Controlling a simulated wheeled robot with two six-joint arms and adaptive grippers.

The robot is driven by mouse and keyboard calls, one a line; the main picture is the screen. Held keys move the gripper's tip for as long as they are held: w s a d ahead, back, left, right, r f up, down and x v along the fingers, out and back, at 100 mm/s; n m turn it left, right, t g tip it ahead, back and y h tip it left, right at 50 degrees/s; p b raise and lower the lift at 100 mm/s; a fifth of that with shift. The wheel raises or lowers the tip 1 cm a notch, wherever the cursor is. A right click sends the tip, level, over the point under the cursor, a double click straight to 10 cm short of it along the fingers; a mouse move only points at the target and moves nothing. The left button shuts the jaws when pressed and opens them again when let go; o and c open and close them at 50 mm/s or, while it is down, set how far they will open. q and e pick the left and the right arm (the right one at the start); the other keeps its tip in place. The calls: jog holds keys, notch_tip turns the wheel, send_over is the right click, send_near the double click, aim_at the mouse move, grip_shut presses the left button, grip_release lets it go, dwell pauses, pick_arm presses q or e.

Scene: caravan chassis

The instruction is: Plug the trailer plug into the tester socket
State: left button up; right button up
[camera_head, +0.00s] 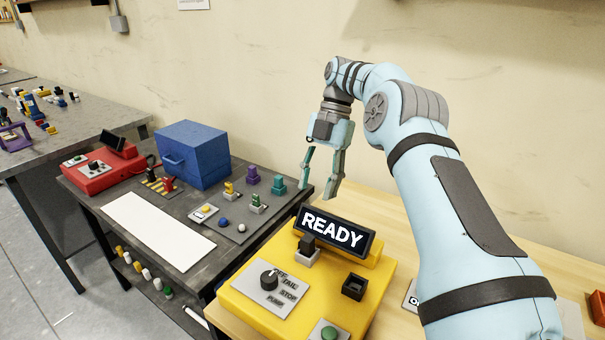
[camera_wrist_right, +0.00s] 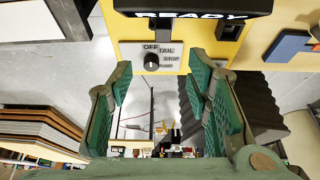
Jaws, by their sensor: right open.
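The yellow tester box (camera_head: 240,304) stands on the wooden bench and its tilted display (camera_head: 337,233) reads READY. A black, open-topped square socket (camera_head: 354,287) sits on its right side; it also shows in the wrist view (camera_wrist_right: 229,31). A black block (camera_head: 307,243), possibly the trailer plug, stands upright on a light grey base just left below the display. No cable shows on it. My right gripper (camera_head: 317,195) is open and empty, its fingers pointing down, above and behind the display. My left gripper is not in view.
The tester has a dial (camera_head: 268,279) and a green button (camera_head: 329,333). Left, a dark table (camera_head: 85,190) holds a blue box (camera_head: 193,155), a red device (camera_head: 103,172), a white sheet (camera_head: 158,231) and several small coloured parts. The wooden bench (camera_head: 386,207) is clear behind the tester.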

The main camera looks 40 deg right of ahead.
jog(key=shift+w+a+f+b, duration=0.2)
jog(key=shift+a+f+b, duration=0.05)
jog(key=shift+f+b, duration=0.25)
jog(key=shift+w+a+f+b, duration=0.2)
jog(key=shift+f+b, duration=0.25)
jog(key=shift+f, duration=0.05)
jog(key=b, duration=0.4)
send_over(305, 241)
jog(key=d, duration=0.2)
notch_tip(305, 241, down, 5)
jog(key=shift+d+f, duration=0.15)
jog(key=x, duration=0.3)
jog(key=w+b+x, duration=0.1)
jog(key=x, duration=0.1)
jog(key=shift+f, duration=0.45)
jog(key=shift+s+a, duration=0.15)
jog(key=shift+a, duration=0.05)
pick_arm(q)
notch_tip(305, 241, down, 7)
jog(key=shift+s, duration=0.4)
pick_arm(e)
jog(key=shift+s, duration=0.2)
jog(key=shift+w, duration=0.15)
grip_shut()
jog(key=shift+r+p, duration=2.7)
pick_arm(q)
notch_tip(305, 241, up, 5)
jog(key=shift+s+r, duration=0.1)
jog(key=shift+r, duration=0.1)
